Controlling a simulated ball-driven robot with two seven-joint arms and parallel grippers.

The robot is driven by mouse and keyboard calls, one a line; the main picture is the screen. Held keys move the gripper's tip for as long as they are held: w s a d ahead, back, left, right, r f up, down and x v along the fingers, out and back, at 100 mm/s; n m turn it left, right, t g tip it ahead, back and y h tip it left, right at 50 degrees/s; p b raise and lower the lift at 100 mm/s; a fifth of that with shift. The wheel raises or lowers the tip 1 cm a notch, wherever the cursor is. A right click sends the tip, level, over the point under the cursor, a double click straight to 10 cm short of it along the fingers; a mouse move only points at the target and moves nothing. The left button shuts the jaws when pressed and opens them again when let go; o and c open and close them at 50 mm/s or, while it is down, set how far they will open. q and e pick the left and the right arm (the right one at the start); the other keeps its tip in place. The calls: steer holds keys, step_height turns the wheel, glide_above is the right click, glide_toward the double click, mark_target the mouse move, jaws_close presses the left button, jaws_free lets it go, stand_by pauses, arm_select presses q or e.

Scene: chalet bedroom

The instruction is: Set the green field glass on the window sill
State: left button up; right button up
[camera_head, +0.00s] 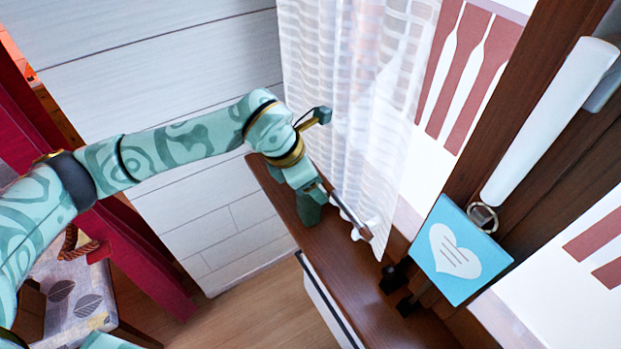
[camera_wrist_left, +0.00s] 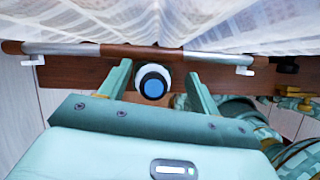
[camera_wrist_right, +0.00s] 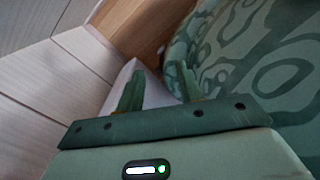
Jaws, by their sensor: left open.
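The window sill (camera_head: 365,300) is a dark brown wooden ledge below the curtain in the head view. My left gripper (camera_head: 318,200) is low over its far end. In the left wrist view, its fingers (camera_wrist_left: 160,70) are open on either side of a round end with a white and black rim and blue glass (camera_wrist_left: 153,88). This looks like the field glass seen end-on; its green body is not clearly visible, and I cannot tell whether the fingers touch it. My right gripper (camera_wrist_right: 157,85) is open and empty in the right wrist view, away from the sill.
A metal and wood rail (camera_wrist_left: 140,52) runs just beyond the left fingers, before a sheer white curtain (camera_head: 345,110). The near sill is bare.

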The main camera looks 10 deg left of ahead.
arm_select(q)
steer(key=shift+s+a+f, duration=0.15)
steer(key=shift+s+f, duration=0.05)
steer(key=shift+f, duration=0.35)
steer(key=shift+s+a+f, duration=0.15)
steer(key=shift+f, duration=0.35)
arm_select(e)
steer(key=shift+f, duration=0.1)
arm_select(q)
steer(key=shift+w+r, duration=0.1)
steer(key=shift+r, duration=0.15)
steer(key=r, duration=0.1)
steer(key=a+r+p, duration=0.1)
steer(key=r, duration=0.1)
steer(key=r+p, duration=0.1)
steer(key=r, duration=0.1)
steer(key=shift+w+a, duration=0.1)
steer(key=shift+a, duration=0.25)
steer(key=p+v, duration=0.1)
steer(key=v, duration=0.6)
steer(key=shift+d+r+p, duration=0.2)
steer(key=shift+r+p, duration=0.2)
arm_select(e)
steer(key=r, duration=0.1)
steer(key=w+r, duration=0.1)
steer(key=r, duration=0.1)
steer(key=shift+w+r, duration=0.25)
steer(key=shift+r, duration=0.05)
